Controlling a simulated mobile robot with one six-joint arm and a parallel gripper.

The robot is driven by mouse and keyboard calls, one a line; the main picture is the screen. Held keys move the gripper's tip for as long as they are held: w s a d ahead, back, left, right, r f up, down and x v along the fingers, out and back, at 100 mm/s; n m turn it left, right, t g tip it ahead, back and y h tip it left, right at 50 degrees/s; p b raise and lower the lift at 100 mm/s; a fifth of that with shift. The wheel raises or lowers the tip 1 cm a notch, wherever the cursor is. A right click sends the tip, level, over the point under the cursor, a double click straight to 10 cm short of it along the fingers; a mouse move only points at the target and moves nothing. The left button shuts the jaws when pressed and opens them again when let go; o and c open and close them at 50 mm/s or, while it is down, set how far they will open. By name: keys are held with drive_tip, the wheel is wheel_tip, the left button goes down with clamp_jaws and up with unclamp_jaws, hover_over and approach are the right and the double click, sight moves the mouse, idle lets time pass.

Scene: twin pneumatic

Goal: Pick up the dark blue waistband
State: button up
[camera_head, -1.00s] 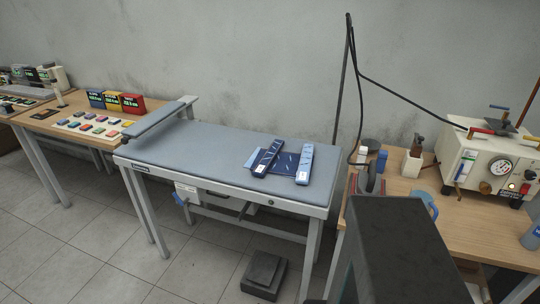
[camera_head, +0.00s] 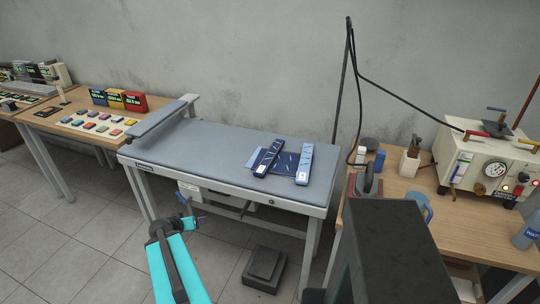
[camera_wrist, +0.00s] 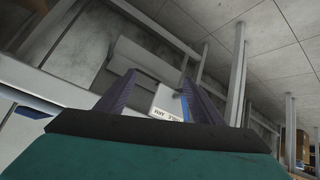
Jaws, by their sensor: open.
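The dark blue waistband (camera_head: 268,158) is a long narrow strip with a white label at its near end. It lies on the grey padded ironing table (camera_head: 190,150), right of the middle. A lighter blue band (camera_head: 304,163) lies to its right, with a flat dark blue cloth piece (camera_head: 285,166) between them. My gripper (camera_head: 191,203) is in front of the table's near edge, left of and below the waistband in the head view, apart from it. In the wrist view my gripper (camera_wrist: 160,80) has its fingers spread with nothing held; the waistband does not show there.
A white labelled box (camera_wrist: 168,101) and table legs show beyond the fingers. A dark foot pedal (camera_head: 266,268) is on the floor. A raised arm board (camera_head: 160,118) stands at the table's left end. A wooden bench (camera_head: 405,185) with an iron (camera_head: 368,184) stands right.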

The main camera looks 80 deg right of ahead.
drive_tip(key=s+d+r+m+g+h+p, duration=0.1)
drive_tip(key=s+d+r+m+h+p, duration=0.2)
drive_tip(key=s+d+r, duration=1)
drive_tip(key=m+g+h, duration=0.1)
drive_tip(key=m+g, duration=0.1)
drive_tip(key=m, duration=0.1)
approach(261, 170)
drive_tip(key=d, duration=0.1)
drive_tip(key=s+d+r, duration=0.1)
drive_tip(key=d, duration=0.1)
drive_tip(key=s+d, duration=0.1)
drive_tip(key=d, duration=0.1)
drive_tip(key=shift+d+r+b, duration=0.2)
drive_tip(key=shift+d+b, duration=0.05)
drive_tip(key=shift+b, duration=0.15)
drive_tip(key=shift+w, duration=0.1)
drive_tip(key=shift+w, duration=0.15)
